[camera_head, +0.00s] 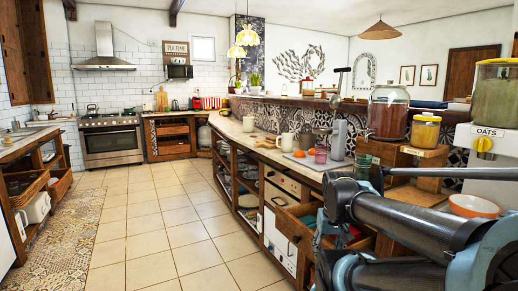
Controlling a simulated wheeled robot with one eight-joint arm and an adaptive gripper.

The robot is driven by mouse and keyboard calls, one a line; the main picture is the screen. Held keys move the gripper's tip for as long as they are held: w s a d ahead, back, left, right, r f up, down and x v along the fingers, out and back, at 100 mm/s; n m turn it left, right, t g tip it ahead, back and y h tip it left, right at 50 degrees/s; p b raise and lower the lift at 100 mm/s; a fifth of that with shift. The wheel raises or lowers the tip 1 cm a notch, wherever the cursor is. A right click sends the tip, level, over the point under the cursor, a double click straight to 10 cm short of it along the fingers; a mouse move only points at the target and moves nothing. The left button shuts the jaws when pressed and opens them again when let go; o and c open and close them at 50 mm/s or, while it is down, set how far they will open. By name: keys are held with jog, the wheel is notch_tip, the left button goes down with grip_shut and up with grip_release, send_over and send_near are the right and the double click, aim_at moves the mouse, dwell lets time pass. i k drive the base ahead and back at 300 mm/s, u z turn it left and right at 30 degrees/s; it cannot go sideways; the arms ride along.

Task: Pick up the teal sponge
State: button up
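I cannot clearly make out a teal sponge. A small blue-teal patch (308,220) shows at the open wooden drawer (294,228) under the counter, but it is too small to identify. My arm comes in from the right and bends down in front of the counter. My gripper (322,238) seems to be the small grey-blue part at the drawer, partly hidden by my arm. I cannot see whether its fingers are apart or hold anything.
The long counter (262,150) bears a white mug (287,142), an orange (299,154), a pink glass (320,155) and a green glass (363,167). A large jar (388,112) and an orange-rimmed bowl (474,206) stand at right. The tiled floor (165,225) at left is clear.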

aim_at(310, 221)
jog(key=z, duration=0.05)
jog(key=k, duration=0.5)
jog(key=z, duration=0.9)
jog(key=k, duration=0.85)
jog(key=u, duration=0.8)
jog(key=i, duration=1)
jog(key=z, duration=0.05)
